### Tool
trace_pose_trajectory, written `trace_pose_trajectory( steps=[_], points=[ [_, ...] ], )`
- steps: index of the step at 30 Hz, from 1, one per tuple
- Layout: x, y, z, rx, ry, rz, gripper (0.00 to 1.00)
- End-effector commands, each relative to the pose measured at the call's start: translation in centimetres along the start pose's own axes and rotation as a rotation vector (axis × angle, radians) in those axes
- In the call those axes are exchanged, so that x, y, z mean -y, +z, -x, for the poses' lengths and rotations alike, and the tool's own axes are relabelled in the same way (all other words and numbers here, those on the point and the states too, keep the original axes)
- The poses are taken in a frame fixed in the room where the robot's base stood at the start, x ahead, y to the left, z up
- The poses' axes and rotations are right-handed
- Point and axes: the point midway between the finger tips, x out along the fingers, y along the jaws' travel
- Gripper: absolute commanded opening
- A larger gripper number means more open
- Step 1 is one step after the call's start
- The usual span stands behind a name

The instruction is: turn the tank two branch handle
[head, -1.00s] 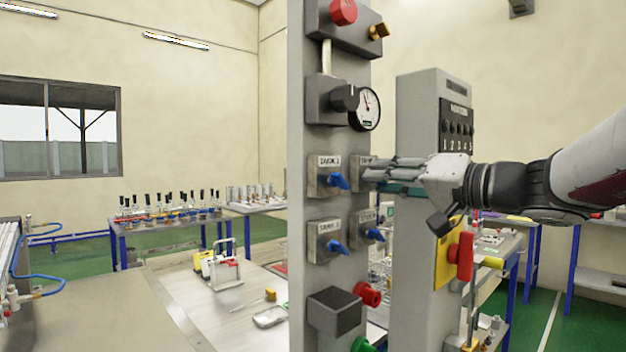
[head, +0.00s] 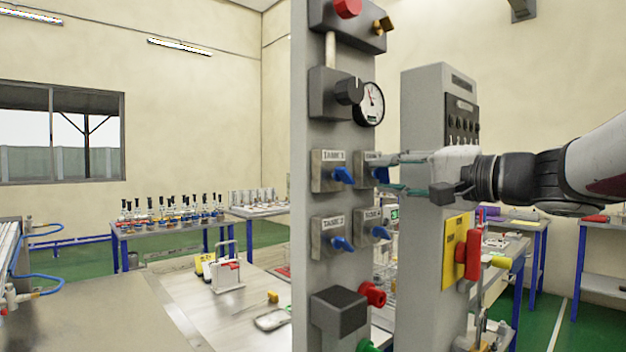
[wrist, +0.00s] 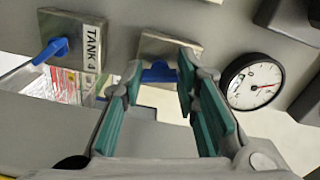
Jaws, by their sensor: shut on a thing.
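Four small valves with blue handles sit in two rows on the grey post. The upper left valve reads TANK 1, and its handle (head: 343,175) points down to the right. The lower left valve handle (head: 341,244) has a label that I cannot read surely. The lower right valve reads TANK 4 in the wrist view (wrist: 58,48). My gripper (head: 392,174) is at the upper right valve, whose label I cannot read.
A pressure gauge (head: 369,104) and black knob (head: 349,91) sit just above the valves. A second grey post (head: 424,270) with a numbered black panel and a red handle (head: 472,254) stands close, behind and below my wrist. Benches with lab items fill the background.

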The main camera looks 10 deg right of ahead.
Motion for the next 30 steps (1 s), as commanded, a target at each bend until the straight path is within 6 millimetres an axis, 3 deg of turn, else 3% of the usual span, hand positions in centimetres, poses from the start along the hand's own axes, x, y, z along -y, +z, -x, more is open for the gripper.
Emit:
trace_pose_trajectory(
  steps=[30],
  points=[
    [0.14, -0.04, 0.01, 0.0, 0.004, -0.899, 0.0]
  ],
)
